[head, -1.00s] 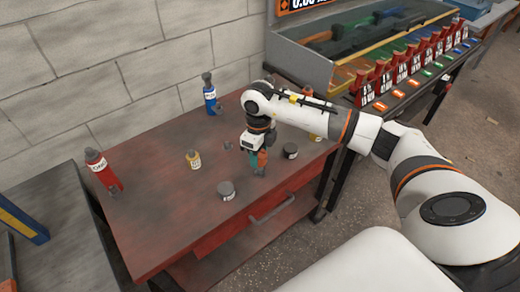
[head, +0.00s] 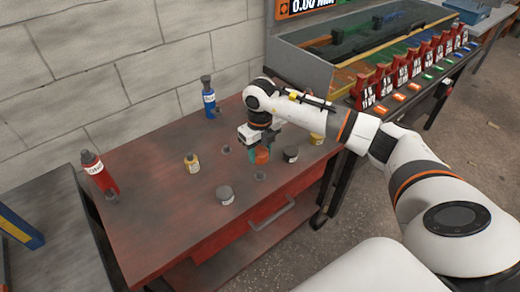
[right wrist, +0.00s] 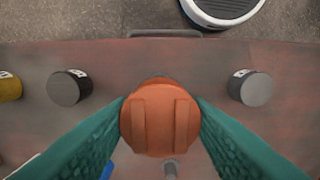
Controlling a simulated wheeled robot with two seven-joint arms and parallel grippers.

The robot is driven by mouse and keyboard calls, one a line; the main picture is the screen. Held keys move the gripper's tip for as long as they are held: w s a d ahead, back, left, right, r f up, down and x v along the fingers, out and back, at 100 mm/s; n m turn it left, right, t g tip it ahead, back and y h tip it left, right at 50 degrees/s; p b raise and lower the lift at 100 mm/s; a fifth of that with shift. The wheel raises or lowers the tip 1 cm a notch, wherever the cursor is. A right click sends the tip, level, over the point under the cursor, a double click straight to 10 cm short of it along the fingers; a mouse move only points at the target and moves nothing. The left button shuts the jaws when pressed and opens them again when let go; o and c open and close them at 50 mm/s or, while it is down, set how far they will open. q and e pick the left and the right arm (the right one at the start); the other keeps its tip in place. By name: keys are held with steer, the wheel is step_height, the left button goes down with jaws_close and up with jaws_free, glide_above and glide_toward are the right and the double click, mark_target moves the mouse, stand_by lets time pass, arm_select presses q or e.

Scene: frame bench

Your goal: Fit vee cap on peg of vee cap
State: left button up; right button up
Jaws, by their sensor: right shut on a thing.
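My right gripper (head: 261,156) has teal fingers and is shut on an orange cap with two raised ridges, likely the vee cap (right wrist: 160,120). The cap also shows in the head view (head: 262,156), held above the bench. A short grey peg (head: 260,176) stands just in front of and below it, apart from the cap. Another grey peg (head: 226,149) stands to its left; a peg also shows below the cap in the right wrist view (right wrist: 170,169). I cannot tell which peg belongs to the vee cap. My left gripper is not in view.
On the red bench (head: 165,220) stand a grey-lidded jar (head: 225,195), a black-lidded jar (head: 290,154), a yellow jar (head: 192,163), a blue bottle (head: 209,101) and a red bottle (head: 100,174). The bench's left front is clear.

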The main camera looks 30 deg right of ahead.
steer(key=b, duration=0.3)
glide_above(260, 173)
steer(key=shift+w+f, duration=0.1)
steer(key=shift+f, duration=2.2)
steer(key=shift+f+b, duration=1.4)
steer(key=shift+f, duration=0.5)
steer(key=o, duration=1.1)
steer(key=shift+o, duration=0.2)
step_height(260, 173, up, 12)
